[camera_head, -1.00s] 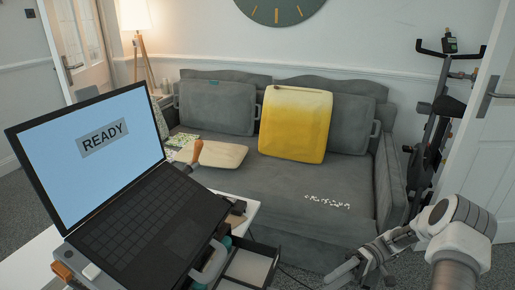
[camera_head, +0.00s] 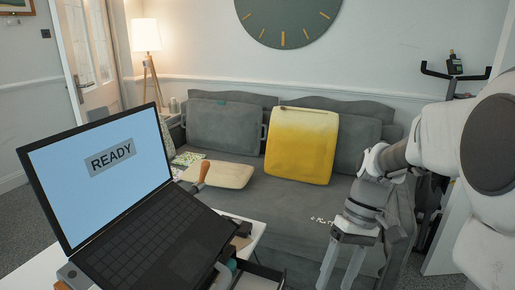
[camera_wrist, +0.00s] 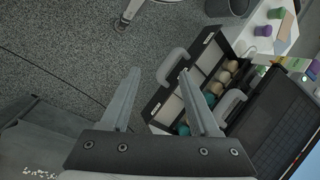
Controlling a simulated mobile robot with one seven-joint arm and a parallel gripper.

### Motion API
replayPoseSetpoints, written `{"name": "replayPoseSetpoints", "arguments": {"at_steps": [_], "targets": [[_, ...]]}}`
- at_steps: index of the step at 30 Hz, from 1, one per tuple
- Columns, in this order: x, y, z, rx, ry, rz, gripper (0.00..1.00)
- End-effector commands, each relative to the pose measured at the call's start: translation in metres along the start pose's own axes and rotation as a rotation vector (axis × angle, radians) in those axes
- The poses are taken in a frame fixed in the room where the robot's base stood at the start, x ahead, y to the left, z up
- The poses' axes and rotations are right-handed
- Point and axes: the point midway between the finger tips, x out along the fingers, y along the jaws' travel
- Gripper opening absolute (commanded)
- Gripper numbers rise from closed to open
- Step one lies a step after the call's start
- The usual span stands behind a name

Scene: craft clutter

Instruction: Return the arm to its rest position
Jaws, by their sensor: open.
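My gripper (camera_head: 343,262) is at the lower right of the head view, in front of the grey sofa, with its fingers pointing down. The fingers are apart and nothing is between them. In the wrist view my gripper (camera_wrist: 158,98) also shows open and empty, above the speckled grey carpet (camera_wrist: 70,50). My arm bends in from the right edge of the head view.
A laptop (camera_head: 120,200) reading READY stands on a white table (camera_head: 40,268) at left. An open case (camera_wrist: 152,100) holding several round items lies beside it. The sofa (camera_head: 290,205) bears a yellow cushion (camera_head: 300,145). An exercise bike (camera_head: 455,68) stands behind my arm.

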Motion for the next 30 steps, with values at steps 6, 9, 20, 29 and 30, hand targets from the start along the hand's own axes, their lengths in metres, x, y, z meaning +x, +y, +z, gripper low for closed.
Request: {"name": "replayPoseSetpoints", "arguments": {"at_steps": [6,9,20,29,30], "targets": [[-0.020,-0.023,0.028,0.054,0.150,0.176,0.62],[-0.027,-0.031,0.040,0.078,0.228,0.239,0.62],[-0.042,-0.054,0.083,0.140,0.548,0.380,0.62],[-0.050,-0.066,0.108,0.164,0.774,0.399,0.62],[-0.066,-0.072,0.110,0.166,0.765,0.399,0.62]]}}
